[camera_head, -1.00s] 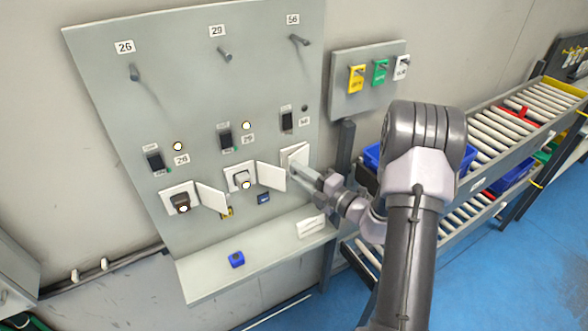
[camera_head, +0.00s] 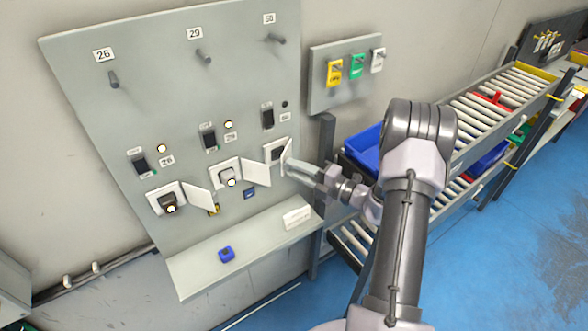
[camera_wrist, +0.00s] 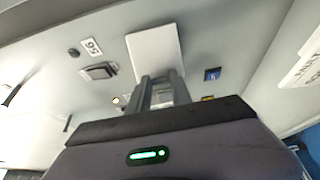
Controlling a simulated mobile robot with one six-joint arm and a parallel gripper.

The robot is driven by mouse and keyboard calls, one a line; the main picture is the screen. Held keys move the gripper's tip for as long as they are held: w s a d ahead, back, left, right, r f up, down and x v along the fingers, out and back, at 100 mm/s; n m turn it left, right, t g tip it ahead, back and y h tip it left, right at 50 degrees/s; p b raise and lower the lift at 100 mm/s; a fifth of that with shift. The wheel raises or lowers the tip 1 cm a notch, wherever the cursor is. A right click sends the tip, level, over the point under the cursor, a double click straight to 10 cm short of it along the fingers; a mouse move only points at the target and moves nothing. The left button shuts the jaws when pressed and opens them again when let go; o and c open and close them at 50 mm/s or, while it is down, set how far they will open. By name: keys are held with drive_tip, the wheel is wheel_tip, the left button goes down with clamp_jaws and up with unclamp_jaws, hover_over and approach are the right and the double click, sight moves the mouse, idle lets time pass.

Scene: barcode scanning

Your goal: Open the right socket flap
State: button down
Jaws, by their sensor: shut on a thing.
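The right socket (camera_head: 277,154) is under the column marked 56, and its dark face now shows. Its white flap (camera_head: 288,153) stands out from the panel, partly open and seen nearly edge-on. My gripper (camera_head: 296,166) is at the outer edge of this flap, shut on it. In the wrist view my gripper (camera_wrist: 162,82) shows two dark, parallel fingers with a pale piece between them. A white flap-like plate (camera_wrist: 155,50) lies beyond the fingertips; I cannot tell for sure which flap it is. My fingers hide part of the socket area there.
The middle flap (camera_head: 257,172) stands open just left of my gripper, and the left flap (camera_head: 197,200) is open too. The shelf (camera_head: 190,277) holds a blue block (camera_head: 226,254). A roller rack (camera_head: 480,110) stands at right.

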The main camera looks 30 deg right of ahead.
drive_tip(key=shift+d+r, duration=0.15)
drive_tip(key=shift+d, duration=0.05)
drive_tip(key=c, duration=1.5)
unclamp_jaws()
drive_tip(key=shift+w, duration=0.1)
drive_tip(key=o, duration=0.3)
drive_tip(key=shift+d, duration=0.2)
drive_tip(key=shift+o, duration=0.2)
drive_tip(key=shift+a, duration=0.1)
